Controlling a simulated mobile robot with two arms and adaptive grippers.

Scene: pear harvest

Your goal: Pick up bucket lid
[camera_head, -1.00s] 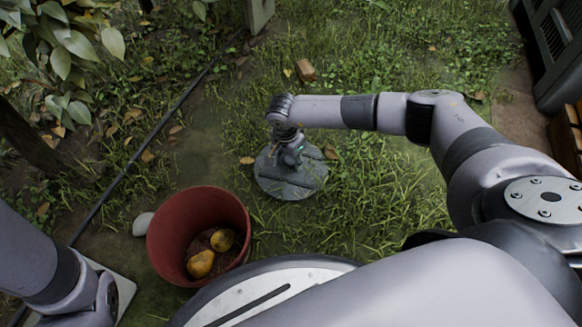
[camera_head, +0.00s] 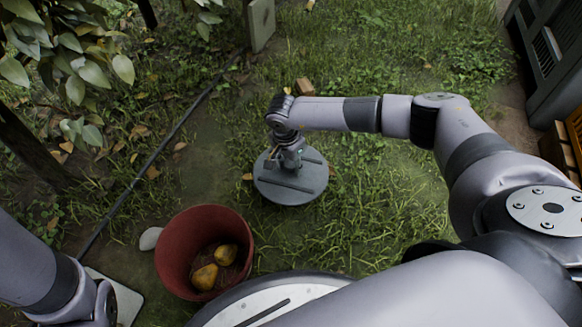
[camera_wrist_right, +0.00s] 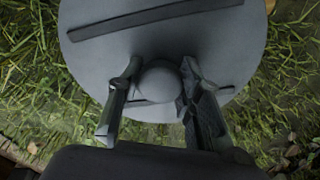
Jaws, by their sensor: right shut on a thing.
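The bucket lid (camera_head: 312,183) is a round grey disc with raised ribs, seen in the head view at the middle, over the grass. My right gripper (camera_head: 288,162) is above it, pointing down. In the right wrist view, the lid (camera_wrist_right: 165,45) fills the upper middle, and the fingers of my right gripper (camera_wrist_right: 160,72) are on both sides of its round central knob (camera_wrist_right: 160,82), shut on it. The lid looks level and slightly above the ground. My left arm shows at the lower left, but its gripper is out of view.
A red bucket (camera_head: 172,240) with yellow pears (camera_head: 205,276) inside stands left of the lid. A pale stone (camera_head: 150,238) lies beside it. A black hose (camera_head: 150,158) crosses the left side.

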